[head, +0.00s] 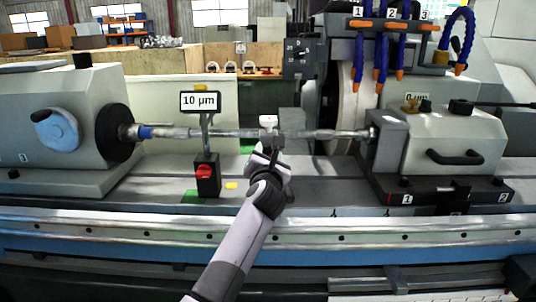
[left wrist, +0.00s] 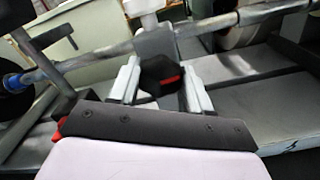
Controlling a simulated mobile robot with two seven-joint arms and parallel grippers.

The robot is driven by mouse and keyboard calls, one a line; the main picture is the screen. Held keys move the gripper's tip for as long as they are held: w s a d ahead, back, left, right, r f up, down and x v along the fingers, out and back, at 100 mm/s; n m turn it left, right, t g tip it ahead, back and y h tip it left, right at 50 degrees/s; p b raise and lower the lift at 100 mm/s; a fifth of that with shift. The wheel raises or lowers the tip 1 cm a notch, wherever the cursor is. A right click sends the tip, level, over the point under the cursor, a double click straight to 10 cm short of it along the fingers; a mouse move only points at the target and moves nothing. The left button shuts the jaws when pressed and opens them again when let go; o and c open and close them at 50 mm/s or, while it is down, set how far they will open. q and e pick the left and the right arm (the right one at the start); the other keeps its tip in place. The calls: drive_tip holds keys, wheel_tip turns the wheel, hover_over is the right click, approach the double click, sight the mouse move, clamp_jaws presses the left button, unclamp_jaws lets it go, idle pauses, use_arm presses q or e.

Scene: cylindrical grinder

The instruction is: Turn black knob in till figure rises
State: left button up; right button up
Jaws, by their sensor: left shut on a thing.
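The black knob (left wrist: 160,74) with a red mark shows in the left wrist view, on the front of a grey block (left wrist: 154,42) at the long shaft. My left gripper (left wrist: 161,84) has a pale finger on each side of the knob and is shut on it. In the head view the left gripper (head: 268,160) reaches up to the block (head: 268,123) from the front and hides the knob. A display on a stand (head: 200,101) reads 10 µm. A second label (head: 418,97) at the right reads 0 µm. My right gripper is out of view.
The steel shaft (head: 335,134) runs from the left headstock (head: 60,125) to the right tailstock (head: 450,135). A grinding wheel (head: 352,110) stands behind it. A red switch (head: 206,173) on a black box is just left of my gripper. Blue hoses (head: 381,60) hang above.

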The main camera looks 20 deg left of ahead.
use_arm(q)
drive_tip(key=shift+m, duration=1.2)
drive_tip(key=o, duration=1.1)
drive_tip(key=shift+c, duration=0.2)
drive_tip(key=shift+s, duration=0.1)
drive_tip(key=v, duration=0.7)
drive_tip(key=shift+r, duration=0.1)
